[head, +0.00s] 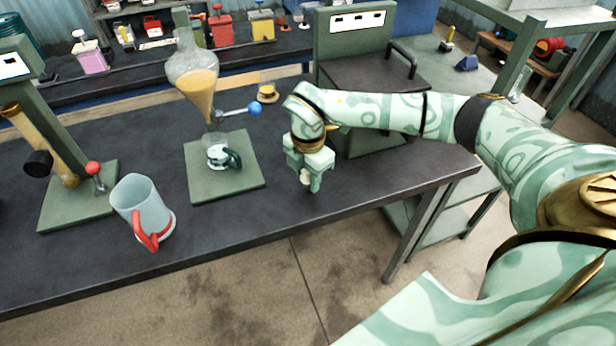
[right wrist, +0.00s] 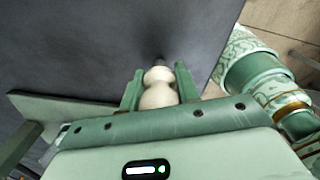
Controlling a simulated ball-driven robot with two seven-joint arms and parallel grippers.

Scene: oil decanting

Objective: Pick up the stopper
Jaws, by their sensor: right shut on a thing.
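My right gripper (head: 306,178) is shut on the cream-white, rounded stopper (right wrist: 158,90) over the right part of the dark table. In the right wrist view, one finger of the gripper (right wrist: 159,84) is on each side of the stopper. A small pale part of the stopper (head: 305,177) shows at the fingertips in the head view; the rest is hidden. I cannot tell whether its lower end touches the table. My left gripper is not in view.
A red-handled jug (head: 140,194) stands further left. A green box (head: 372,78) is behind my right arm.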

